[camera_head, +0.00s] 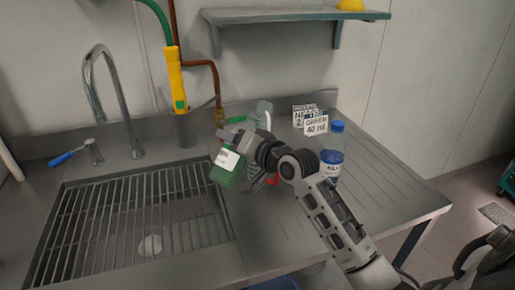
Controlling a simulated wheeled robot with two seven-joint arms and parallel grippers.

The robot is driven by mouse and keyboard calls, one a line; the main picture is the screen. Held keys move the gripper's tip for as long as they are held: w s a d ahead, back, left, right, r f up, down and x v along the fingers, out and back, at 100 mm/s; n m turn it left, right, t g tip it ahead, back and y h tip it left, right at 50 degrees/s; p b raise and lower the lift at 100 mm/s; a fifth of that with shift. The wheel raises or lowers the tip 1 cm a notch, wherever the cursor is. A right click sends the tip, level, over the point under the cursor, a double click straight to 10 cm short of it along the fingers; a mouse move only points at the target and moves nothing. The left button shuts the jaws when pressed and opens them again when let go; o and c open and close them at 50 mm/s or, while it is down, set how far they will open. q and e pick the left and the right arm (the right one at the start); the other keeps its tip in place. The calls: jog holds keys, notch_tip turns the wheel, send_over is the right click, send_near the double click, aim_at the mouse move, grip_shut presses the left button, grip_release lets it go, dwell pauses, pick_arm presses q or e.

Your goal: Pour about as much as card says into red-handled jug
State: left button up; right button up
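My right gripper (243,146) reaches in from the lower right and appears shut on a green bottle (223,176) with a white label. The bottle is tilted and held over the right edge of the sink grate. A bit of red (273,180), perhaps the jug's red handle, shows just below my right wrist; the rest is hidden by the arm. A white card (316,125) reads "GREEN 40 ml". My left gripper is not in view.
Another card (303,110) stands behind the first. A blue-capped bottle (334,150) stands right of my wrist. The sink grate (110,222) has a pale round thing (150,246) on it. A tap (110,95) and yellow sprayer (175,80) rise behind. The right worktop (400,190) is clear.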

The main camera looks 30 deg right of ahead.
aim_at(232, 153)
jog(key=shift+s+a+f+m, duration=0.1)
jog(key=shift+a+f+m, duration=0.2)
jog(key=shift+m, duration=0.2)
notch_tip(232, 153, down, 2)
jog(key=shift+a+f+m+g+y+b, duration=0.15)
jog(key=shift+m+g+y+b, duration=0.25)
jog(key=shift+b, duration=0.6)
jog(key=shift+f+m, duration=0.3)
jog(key=shift+s+a+r+m, duration=0.1)
jog(key=shift+r+m, duration=0.05)
jog(key=shift+m, duration=0.25)
jog(key=shift+a+f+m+y+b, duration=0.1)
jog(key=shift+f+m+y+b, duration=0.1)
jog(key=shift+m+y+b, duration=0.15)
jog(key=shift+r+m+p, duration=0.25)
jog(key=shift+r+p, duration=0.15)
jog(key=shift+p, duration=0.35)
pick_arm(q)
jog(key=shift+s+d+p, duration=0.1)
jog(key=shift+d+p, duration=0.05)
jog(key=shift+p, duration=0.15)
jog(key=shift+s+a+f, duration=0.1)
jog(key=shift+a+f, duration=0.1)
pick_arm(e)
jog(key=shift+r+m, duration=0.1)
jog(key=shift+m, duration=0.2)
